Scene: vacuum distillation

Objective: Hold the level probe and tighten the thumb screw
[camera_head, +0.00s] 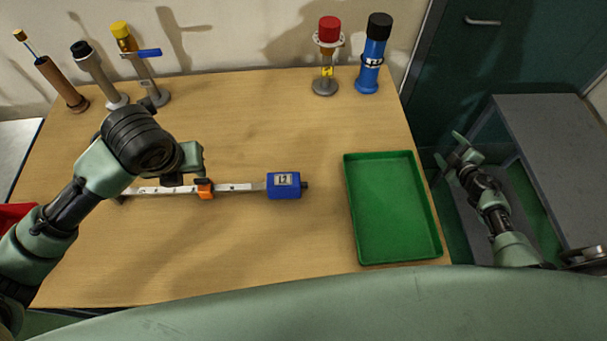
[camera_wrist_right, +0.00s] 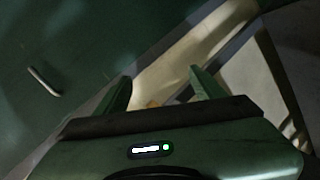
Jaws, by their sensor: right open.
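The level probe lies on the wooden table, a pale flat rod with dark marks and a blue box head (camera_head: 283,186) at its right end. An orange collar (camera_head: 205,190) sits around the rod. A small dark knob (camera_head: 305,185) sticks out of the right side of the blue head; I cannot tell whether it is the thumb screw.
An empty green tray (camera_head: 390,256) lies on the table's right side. Several upright instruments stand along the back, including a red-capped one (camera_head: 326,60) and a blue one (camera_head: 369,75). A grey cabinet (camera_head: 550,140) stands at right. A red container (camera_head: 14,214) shows at the left edge.

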